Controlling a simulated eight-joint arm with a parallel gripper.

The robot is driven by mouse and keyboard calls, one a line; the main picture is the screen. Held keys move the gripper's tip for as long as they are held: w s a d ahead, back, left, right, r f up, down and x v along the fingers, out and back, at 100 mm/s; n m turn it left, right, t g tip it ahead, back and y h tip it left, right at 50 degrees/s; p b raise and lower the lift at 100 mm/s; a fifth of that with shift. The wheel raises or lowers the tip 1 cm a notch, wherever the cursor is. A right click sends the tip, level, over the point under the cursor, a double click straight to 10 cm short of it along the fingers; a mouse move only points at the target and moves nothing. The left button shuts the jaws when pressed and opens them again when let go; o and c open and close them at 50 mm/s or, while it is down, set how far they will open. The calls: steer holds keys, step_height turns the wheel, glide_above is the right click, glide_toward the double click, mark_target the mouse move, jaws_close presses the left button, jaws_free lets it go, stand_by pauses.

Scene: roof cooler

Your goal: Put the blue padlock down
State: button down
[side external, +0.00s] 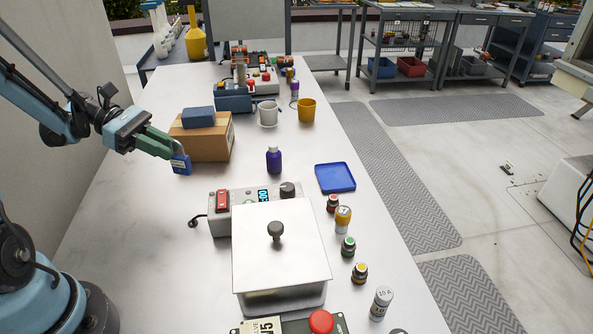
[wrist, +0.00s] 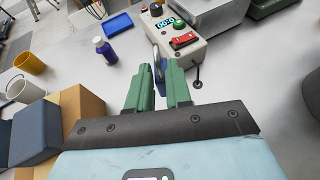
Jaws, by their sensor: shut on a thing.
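My gripper (side external: 168,153) has green fingers and is shut on the blue padlock (side external: 182,164). The padlock is at the fingertips, in front of the cardboard box's near side, and seems to be above the white table; the exact gap is hard to tell. In the wrist view my gripper (wrist: 159,78) points toward the grey control box, and the padlock (wrist: 163,66) shows between the fingers with its shackle at the far end. The fingers hide part of its body.
A cardboard box (side external: 213,143) with a dark blue case (side external: 199,117) on top stands close beside my gripper. A grey control box (side external: 222,222) and a lidded white container (side external: 290,250) stand nearer. A purple bottle (side external: 273,160) and blue tray (side external: 335,178) are rightward.

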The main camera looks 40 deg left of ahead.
steer(key=shift+f, duration=3.4)
steer(key=shift+f, duration=0.6)
steer(key=c, duration=1)
jaws_free()
steer(key=shift+o, duration=0.2)
steer(key=shift+r, duration=0.1)
